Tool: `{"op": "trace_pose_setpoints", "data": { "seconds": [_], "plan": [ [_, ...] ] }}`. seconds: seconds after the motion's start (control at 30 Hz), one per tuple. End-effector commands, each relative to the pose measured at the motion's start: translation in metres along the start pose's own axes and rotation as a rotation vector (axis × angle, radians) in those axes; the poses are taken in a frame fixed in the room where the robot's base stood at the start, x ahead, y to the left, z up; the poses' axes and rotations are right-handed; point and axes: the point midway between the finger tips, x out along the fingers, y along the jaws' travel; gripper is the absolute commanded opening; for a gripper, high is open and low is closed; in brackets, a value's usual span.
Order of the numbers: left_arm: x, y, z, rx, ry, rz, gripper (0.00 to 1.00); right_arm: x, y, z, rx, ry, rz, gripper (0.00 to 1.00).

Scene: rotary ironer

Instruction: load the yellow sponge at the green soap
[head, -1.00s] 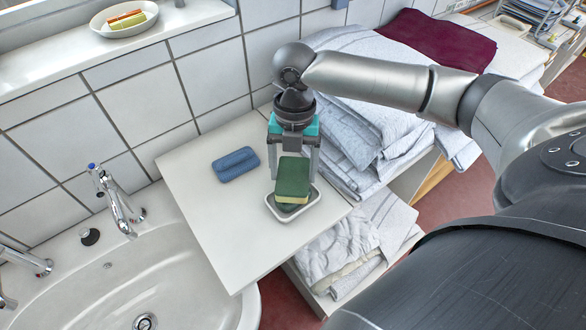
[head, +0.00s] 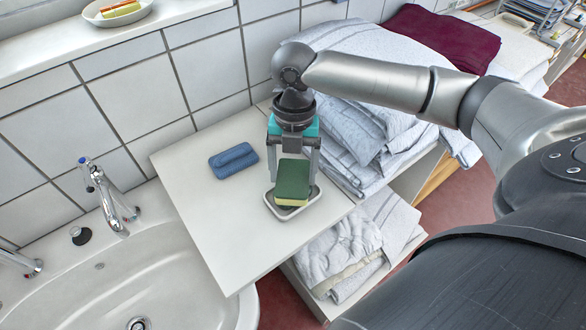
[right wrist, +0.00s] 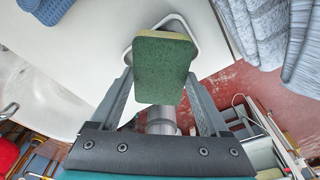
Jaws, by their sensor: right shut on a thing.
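The yellow sponge (head: 292,181) has a green scouring face on top and a yellow edge. My right gripper (head: 293,172) is shut on it, a finger at either side, and holds it over a small white dish (head: 312,200). A dark green patch, apparently the green soap (head: 284,210), shows in the dish below the sponge's near edge; the rest is hidden. I cannot tell whether sponge and soap touch. In the right wrist view the sponge's green face (right wrist: 163,70) fills the space between the fingers, with the dish rim (right wrist: 196,45) behind. My left gripper is not in view.
The dish stands on a white board (head: 215,225); a blue folded cloth or sponge (head: 233,161) lies to its left. A sink with a tap (head: 105,195) is at left. Folded towels (head: 365,125) are stacked at right. A plate (head: 100,20) sits on the sill.

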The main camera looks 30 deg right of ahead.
Motion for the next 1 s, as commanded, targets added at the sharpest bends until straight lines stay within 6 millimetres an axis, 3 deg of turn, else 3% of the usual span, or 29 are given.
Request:
{"op": "trace_pose_setpoints", "data": {
  "seconds": [1.0],
  "plan": [
    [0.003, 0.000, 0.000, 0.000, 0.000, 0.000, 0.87, 0.011, 0.000, 0.001, 0.000, 0.000, 0.000, 0.35]
  ]
}}
